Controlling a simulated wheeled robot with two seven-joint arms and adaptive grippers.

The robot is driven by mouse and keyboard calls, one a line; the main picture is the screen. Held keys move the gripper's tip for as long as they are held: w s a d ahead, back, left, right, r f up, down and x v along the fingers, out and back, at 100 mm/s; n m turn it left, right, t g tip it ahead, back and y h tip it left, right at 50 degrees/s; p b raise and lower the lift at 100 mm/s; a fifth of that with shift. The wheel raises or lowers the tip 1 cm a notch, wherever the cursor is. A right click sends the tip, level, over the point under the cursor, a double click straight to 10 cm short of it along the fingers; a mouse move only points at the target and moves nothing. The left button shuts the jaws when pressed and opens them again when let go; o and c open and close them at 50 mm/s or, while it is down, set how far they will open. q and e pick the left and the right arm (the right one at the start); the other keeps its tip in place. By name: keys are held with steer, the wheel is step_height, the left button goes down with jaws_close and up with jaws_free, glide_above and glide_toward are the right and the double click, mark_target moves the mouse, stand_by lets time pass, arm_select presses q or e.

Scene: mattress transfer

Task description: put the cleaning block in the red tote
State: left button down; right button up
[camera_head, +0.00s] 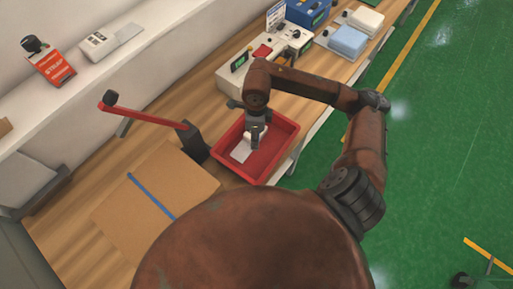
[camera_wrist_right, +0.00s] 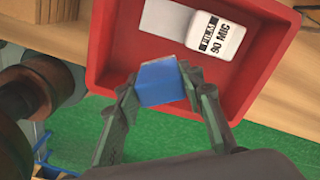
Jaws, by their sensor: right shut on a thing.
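The cleaning block is a small blue block (camera_wrist_right: 161,84) seen in the right wrist view. My right gripper (camera_wrist_right: 160,90) is shut on it, one finger on each side. The red tote (camera_head: 270,157) stands on the wooden bench in the head view, and its red inside (camera_wrist_right: 122,48) shows behind the block in the wrist view. In the head view my right gripper (camera_head: 256,137) points down over the tote; the block cannot be made out there. The exact height of the block over the tote floor is hard to tell. My left gripper is not in view.
A white film pack (camera_wrist_right: 215,33) lies in the tote. A cardboard box (camera_head: 150,200) with a blue strip and a red-armed device (camera_head: 150,118) stand to the left. White equipment (camera_head: 240,78), a blue case (camera_head: 308,11) and a light-blue stack (camera_head: 347,42) are farther back.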

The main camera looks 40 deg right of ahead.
steer(key=s+d+m, duration=0.1)
steer(key=d+m, duration=0.2)
steer(key=m, duration=1.2)
glide_above(268, 155)
step_height(268, 155, down, 6)
step_height(268, 155, down, 5)
steer(key=shift+f+p, duration=0.2)
steer(key=shift+p, duration=0.1)
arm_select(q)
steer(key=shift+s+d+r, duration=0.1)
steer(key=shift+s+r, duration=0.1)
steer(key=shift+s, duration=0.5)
arm_select(e)
steer(key=shift+f, duration=0.1)
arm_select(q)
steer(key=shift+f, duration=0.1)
arm_select(e)
steer(key=shift+a, duration=0.1)
steer(key=shift+f, duration=0.2)
steer(key=o, duration=0.9)
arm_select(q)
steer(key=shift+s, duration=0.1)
arm_select(e)
steer(key=shift+r, duration=0.1)
